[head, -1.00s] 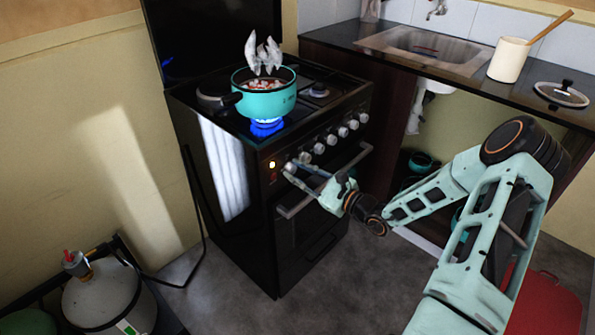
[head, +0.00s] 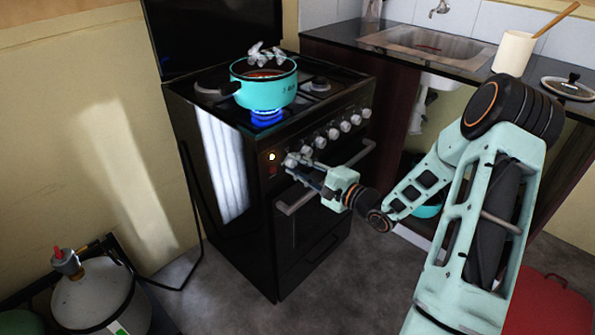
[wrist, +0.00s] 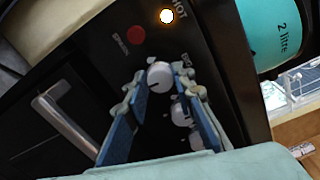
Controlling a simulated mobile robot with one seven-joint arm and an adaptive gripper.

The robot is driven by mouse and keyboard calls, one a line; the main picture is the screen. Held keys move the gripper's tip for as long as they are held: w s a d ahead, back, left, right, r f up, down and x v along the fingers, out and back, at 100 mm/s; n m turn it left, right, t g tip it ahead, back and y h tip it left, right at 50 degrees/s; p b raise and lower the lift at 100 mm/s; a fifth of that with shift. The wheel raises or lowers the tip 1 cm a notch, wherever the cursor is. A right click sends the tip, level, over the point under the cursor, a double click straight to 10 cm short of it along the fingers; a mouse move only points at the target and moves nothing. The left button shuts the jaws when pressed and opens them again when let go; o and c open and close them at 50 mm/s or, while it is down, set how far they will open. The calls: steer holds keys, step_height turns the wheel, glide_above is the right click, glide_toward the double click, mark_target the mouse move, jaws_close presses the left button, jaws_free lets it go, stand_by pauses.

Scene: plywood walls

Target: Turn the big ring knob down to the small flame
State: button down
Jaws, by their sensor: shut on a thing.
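The black stove (head: 255,215) has a row of pale knobs on its front edge. My gripper (head: 293,161) is at the left end of the row. In the wrist view, my gripper (wrist: 159,82) has its two blue-padded fingers closed on either side of the leftmost knob (wrist: 160,74). A turquoise pot (head: 266,88) with reddish contents and white steam stands over a blue flame (head: 267,117). The flame spreads under the pot's base. The knob's mark is too small to read for its exact setting.
An orange lamp (wrist: 167,16) glows beside a red button (wrist: 136,35) near the knob. The oven handle (head: 322,180) runs below the knobs. A gas cylinder (head: 98,292) stands at lower left. The counter with sink (head: 425,48) is to the right.

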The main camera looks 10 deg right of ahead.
steer(key=shift+d+n+b, duration=0.1)
steer(key=shift+n+b, duration=0.2)
steer(key=shift+n, duration=0.2)
steer(key=c, duration=1.6)
jaws_free()
steer(key=v, duration=1.2)
